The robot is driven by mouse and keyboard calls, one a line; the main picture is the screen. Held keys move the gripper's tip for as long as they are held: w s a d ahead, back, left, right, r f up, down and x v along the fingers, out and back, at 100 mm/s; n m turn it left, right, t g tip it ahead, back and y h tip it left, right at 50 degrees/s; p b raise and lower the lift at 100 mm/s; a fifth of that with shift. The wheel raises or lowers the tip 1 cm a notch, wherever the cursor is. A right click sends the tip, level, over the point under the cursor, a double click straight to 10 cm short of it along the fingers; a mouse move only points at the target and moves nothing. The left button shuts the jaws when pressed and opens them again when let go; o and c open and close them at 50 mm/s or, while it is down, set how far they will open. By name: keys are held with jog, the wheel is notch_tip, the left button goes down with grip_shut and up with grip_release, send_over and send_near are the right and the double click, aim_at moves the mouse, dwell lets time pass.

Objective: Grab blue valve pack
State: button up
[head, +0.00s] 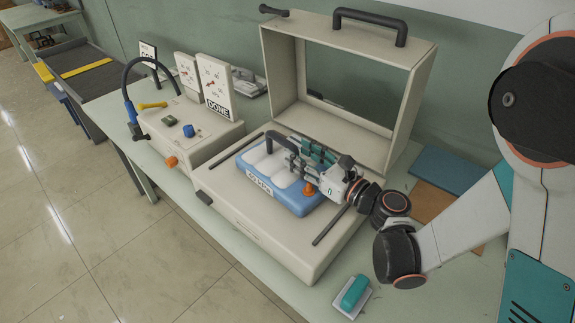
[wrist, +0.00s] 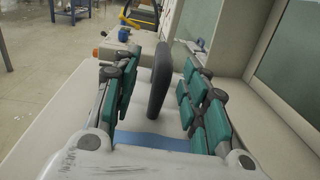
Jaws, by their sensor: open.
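The blue valve pack (head: 256,185) is a blue tray with white pillow-like cells, a printed label on its front and a dark arched handle (head: 271,139). It lies flat on the pale bed of the open-lidded machine. My gripper (head: 297,155) is over the right part of the pack, coming from the right, with its teal-padded fingers open. In the wrist view, the dark handle (wrist: 160,80) stands upright between the two spread fingers, with a gap visible on each side. A strip of the blue pack (wrist: 152,142) shows below it. My gripper hides part of the pack's right side.
The machine's raised frame lid (head: 410,100) stands behind the pack. A bench unit (head: 205,140) with a hose and gauge cards is at left. A teal block (head: 354,292) lies in front, and blue and brown pads (head: 447,171) lie at right on the bench.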

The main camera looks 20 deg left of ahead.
aim_at(270, 133)
jog(key=x, duration=0.4)
jog(key=shift+a+f, duration=0.1)
jog(key=shift+a, duration=0.05)
jog(key=shift+w+r+b+x, duration=0.1)
jog(key=shift+b+x, duration=0.5)
jog(key=shift+x, duration=0.9)
jog(key=shift+w+r+b+x, duration=0.15)
jog(key=shift+b+x, duration=0.4)
jog(key=shift+x, duration=0.9)
grip_shut()
